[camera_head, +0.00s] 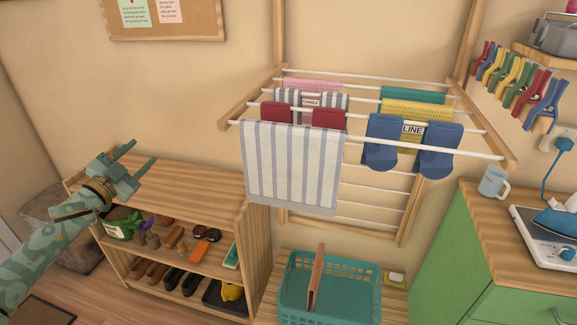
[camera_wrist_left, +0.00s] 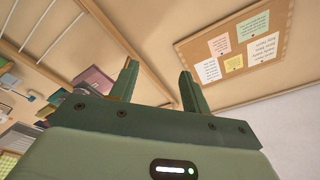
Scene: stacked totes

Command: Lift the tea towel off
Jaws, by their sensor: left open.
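The tea towel (camera_head: 292,165), white with grey-blue stripes, hangs over the front rail of the wall drying rack (camera_head: 420,147). My left gripper (camera_head: 138,157) is open and empty, left of the towel and apart from it, above the shoe shelf. In the left wrist view my left gripper (camera_wrist_left: 157,85) has its two fingers spread with nothing between them. Blue socks (camera_head: 383,145) hang on the same front rail, to the right of the towel. Dark red cloths (camera_head: 329,119) hang just behind the towel. My right gripper is not in view.
A wooden shoe shelf (camera_head: 170,190) stands below left. A teal basket (camera_head: 350,297) with a brown handle sits below the rack. A green cabinet (camera_head: 445,240) with a mug (camera_head: 493,183) and iron (camera_head: 560,218) stands at right. Coloured clips (camera_head: 516,79) hang on the wall. A corkboard (camera_wrist_left: 235,45) is on the wall.

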